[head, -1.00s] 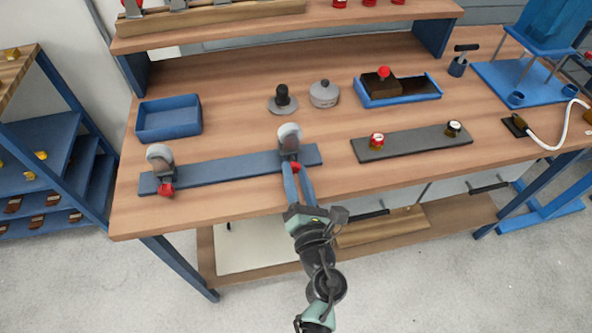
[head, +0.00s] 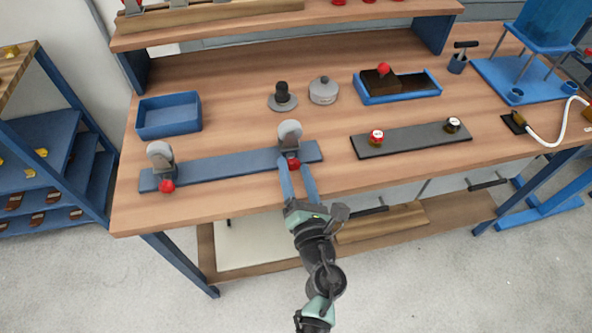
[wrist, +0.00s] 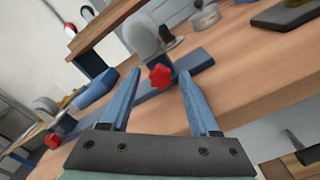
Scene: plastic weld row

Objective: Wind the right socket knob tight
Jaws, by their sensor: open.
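The right socket (head: 290,133) is a grey rounded fitting near the right end of a blue rail (head: 225,164) on the bench. Its red knob (head: 293,163) faces the front of the bench. In the wrist view the lobed red knob (wrist: 161,77) shows beyond the space between my fingertips. My gripper (wrist: 159,73) is open, with one blue finger on each side of the knob in the picture and visible gaps. The left socket (head: 160,154) has a similar red knob (head: 167,186).
A blue tray (head: 169,130) stands behind the rail. A dark plate (head: 412,140) with two small knobs lies to the right. A black-topped piece (head: 283,100) and a grey lidded pot (head: 323,92) stand behind the right socket. The bench front is clear.

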